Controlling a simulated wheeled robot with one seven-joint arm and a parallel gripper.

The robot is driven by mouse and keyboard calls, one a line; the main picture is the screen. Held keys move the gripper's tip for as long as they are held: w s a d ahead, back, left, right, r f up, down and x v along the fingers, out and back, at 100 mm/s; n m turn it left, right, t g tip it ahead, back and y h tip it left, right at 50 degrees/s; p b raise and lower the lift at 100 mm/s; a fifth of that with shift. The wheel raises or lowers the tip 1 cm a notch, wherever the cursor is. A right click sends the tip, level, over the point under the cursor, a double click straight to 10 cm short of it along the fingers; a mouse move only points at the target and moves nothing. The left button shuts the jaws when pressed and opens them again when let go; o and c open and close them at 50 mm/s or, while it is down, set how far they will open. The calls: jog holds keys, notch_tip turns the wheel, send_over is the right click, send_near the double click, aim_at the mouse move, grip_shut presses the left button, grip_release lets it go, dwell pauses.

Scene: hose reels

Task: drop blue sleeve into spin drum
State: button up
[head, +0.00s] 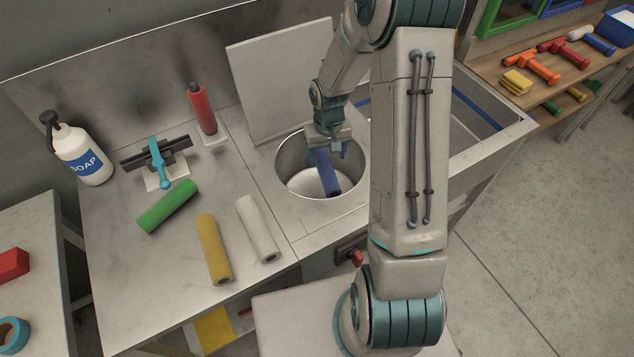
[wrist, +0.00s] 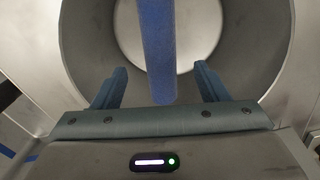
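The blue sleeve (head: 326,176) is inside the opening of the round metal spin drum (head: 291,163), tilted, its lower end over the pale drum floor. My gripper (head: 329,150) is right above the drum mouth, pointing down. In the wrist view my gripper (wrist: 162,85) has its two fingers spread, with the blue sleeve (wrist: 157,50) between them and a clear gap on each side. The drum wall (wrist: 85,50) surrounds the sleeve there. I cannot tell whether the sleeve touches the drum floor.
The raised drum lid (head: 275,85) stands behind. Green (head: 168,207), yellow (head: 213,248) and white (head: 257,228) sleeves lie on the counter to the left. A red sleeve (head: 202,108) stands upright, near a squeegee (head: 157,160) and soap bottle (head: 78,150). A sink (head: 470,125) is right.

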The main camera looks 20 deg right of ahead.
notch_tip(320, 180, up, 14)
jog(key=b, duration=0.1)
dwell(0.7)
jog(key=shift+f, duration=0.1)
jog(key=s+a+r+t, duration=0.1)
jog(key=s+r, duration=0.3)
jog(key=s, duration=0.6)
jog(key=s+a+r+t, duration=0.1)
jog(key=s+r, duration=0.4)
jog(key=s, duration=0.5)
jog(key=shift+s+a+t, duration=0.35)
jog(key=shift+t, duration=0.25)
jog(key=shift+r, duration=0.1)
